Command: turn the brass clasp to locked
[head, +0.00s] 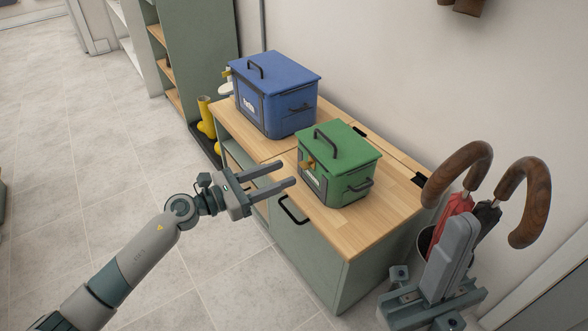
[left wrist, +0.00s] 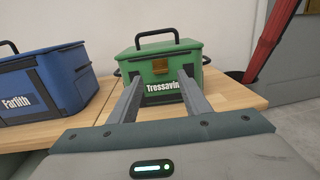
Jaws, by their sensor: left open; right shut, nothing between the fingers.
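A green box (head: 345,153) with a black top handle stands on the wooden top of a low cabinet. A brass clasp (head: 308,164) is on its front near the lid; it also shows in the left wrist view (left wrist: 159,69), above a label reading "Tressavin". Whether the clasp is locked I cannot tell. My left gripper (head: 290,172) is open and empty, pointing at the box front, its fingertips close to the clasp and on either side of it in the left wrist view. My right gripper (head: 464,222) is shut and empty at the lower right, away from the box.
Umbrellas with wooden handles (head: 457,170) stand beside the cabinet near my right gripper. Yellow boots (head: 207,118) are on the floor. Bare wooden top (head: 385,218) lies right of the green box.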

